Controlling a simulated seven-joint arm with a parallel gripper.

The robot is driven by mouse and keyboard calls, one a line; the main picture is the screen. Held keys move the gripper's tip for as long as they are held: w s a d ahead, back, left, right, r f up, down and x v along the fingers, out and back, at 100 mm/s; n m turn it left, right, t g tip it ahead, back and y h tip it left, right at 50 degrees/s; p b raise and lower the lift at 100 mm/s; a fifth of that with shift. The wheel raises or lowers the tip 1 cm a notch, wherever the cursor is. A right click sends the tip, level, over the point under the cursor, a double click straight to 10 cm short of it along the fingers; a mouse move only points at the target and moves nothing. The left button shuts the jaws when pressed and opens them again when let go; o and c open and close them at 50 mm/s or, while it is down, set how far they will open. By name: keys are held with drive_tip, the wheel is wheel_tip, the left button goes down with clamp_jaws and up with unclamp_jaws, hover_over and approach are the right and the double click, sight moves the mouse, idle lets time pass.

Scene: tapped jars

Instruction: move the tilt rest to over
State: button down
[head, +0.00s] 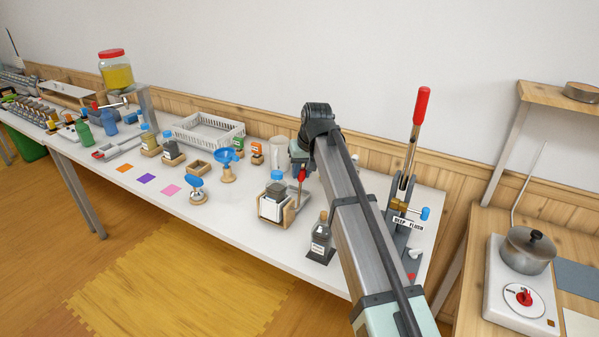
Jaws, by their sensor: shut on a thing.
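The wooden rest (287,218), which I take for the tilt rest, stands on the white table in the head view. It holds a dark jar (276,189) with a blue cap and a white label or card in front. A red-handled lever (301,176) rises at its right side. My gripper (300,167) is at the top of this red handle and looks shut on it. My arm and wrist hide part of the fingers and what is behind them. The rest looks roughly upright; its exact tilt is too small to tell.
A dark bottle (320,238) stands right of the rest, close to my arm. A tall red-handled press (405,165) stands to the right. Blue funnels on stands (228,166), a white basket (207,131) and small jars fill the left. The table's front edge is near.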

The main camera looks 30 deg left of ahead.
drive_tip(key=shift+w+d+f+m+g, duration=0.15)
drive_tip(key=shift+w+f+g, duration=0.7)
drive_tip(key=shift+w+f, duration=1.2)
drive_tip(key=shift+w+a+f+m+g, duration=0.1)
drive_tip(key=shift+w+f+g, duration=0.8)
drive_tip(key=shift+w+f, duration=1.1)
drive_tip(key=shift+w+d+f+m+g, duration=0.15)
drive_tip(key=shift+w+f+g, duration=0.7)
drive_tip(key=shift+w+f, duration=1.15)
drive_tip(key=shift+f+g, duration=0.4)
drive_tip(key=shift+f, duration=0.15)
drive_tip(key=shift+s+d+f, duration=0.1)
drive_tip(key=c, duration=0.9)
unclamp_jaws()
drive_tip(key=shift+a, duration=0.2)
